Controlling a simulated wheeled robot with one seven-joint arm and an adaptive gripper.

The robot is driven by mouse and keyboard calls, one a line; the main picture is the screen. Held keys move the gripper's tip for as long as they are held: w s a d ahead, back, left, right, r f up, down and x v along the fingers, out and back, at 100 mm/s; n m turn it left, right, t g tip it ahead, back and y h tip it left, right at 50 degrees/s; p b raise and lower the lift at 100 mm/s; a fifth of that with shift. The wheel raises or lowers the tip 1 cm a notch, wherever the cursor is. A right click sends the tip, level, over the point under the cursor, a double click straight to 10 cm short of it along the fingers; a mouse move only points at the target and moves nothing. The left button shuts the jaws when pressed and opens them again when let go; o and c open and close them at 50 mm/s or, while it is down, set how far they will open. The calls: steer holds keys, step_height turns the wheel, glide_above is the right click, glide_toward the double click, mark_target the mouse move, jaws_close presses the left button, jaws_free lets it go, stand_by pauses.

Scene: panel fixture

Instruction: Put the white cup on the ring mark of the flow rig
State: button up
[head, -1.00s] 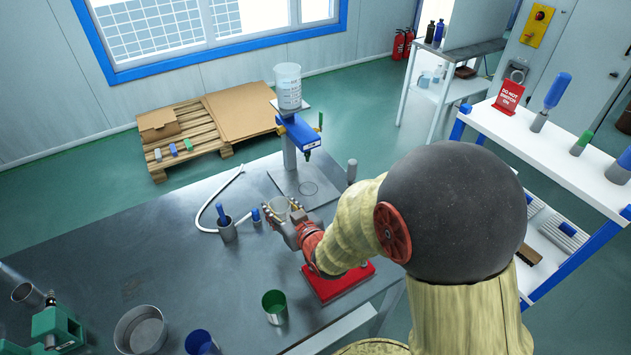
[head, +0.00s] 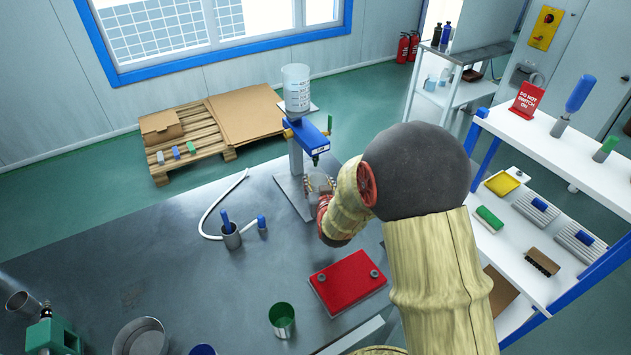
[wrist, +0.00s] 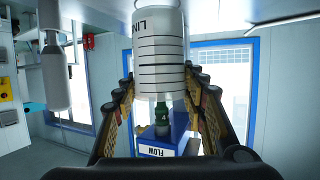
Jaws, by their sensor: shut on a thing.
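The white cup (wrist: 158,55), with black lines and lettering, is between the fingers of my gripper (wrist: 161,90) in the wrist view, where the picture is upside down. My gripper (head: 319,187) is shut on it. In the head view the cup (head: 321,181) is pale and partly hidden by my gripper and arm. The flow rig (head: 307,136) has a blue head with a green nozzle above a grey base plate (head: 288,187). The cup is at the base plate, near below the nozzle. The ring mark is hidden. I cannot tell whether the cup touches the plate.
A clear graduated vessel (head: 297,88) tops the rig. A grey pot (head: 231,236) with a blue-handled tool, a white hose (head: 209,213), a red block (head: 347,283) and a green cup (head: 282,319) are on the bench. The bench's left middle is clear.

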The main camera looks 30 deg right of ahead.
mark_target(316, 178)
steer(key=shift+f+b+x, duration=0.2)
steer(key=shift+b+x, duration=0.2)
steer(key=shift+x, duration=0.75)
steer(key=shift+f+b+x, duration=0.15)
steer(key=shift+b+x, duration=0.3)
steer(key=shift+x, duration=0.65)
steer(key=shift+f+b+x, duration=0.2)
steer(key=shift+b+x, duration=0.2)
steer(key=shift+x, duration=0.75)
steer(key=shift+s, duration=0.2)
steer(key=shift+f, duration=0.2)
steer(key=o, duration=0.7)
steer(key=shift+a, duration=0.1)
steer(key=shift+o, duration=0.6)
steer(key=shift+r, duration=0.15)
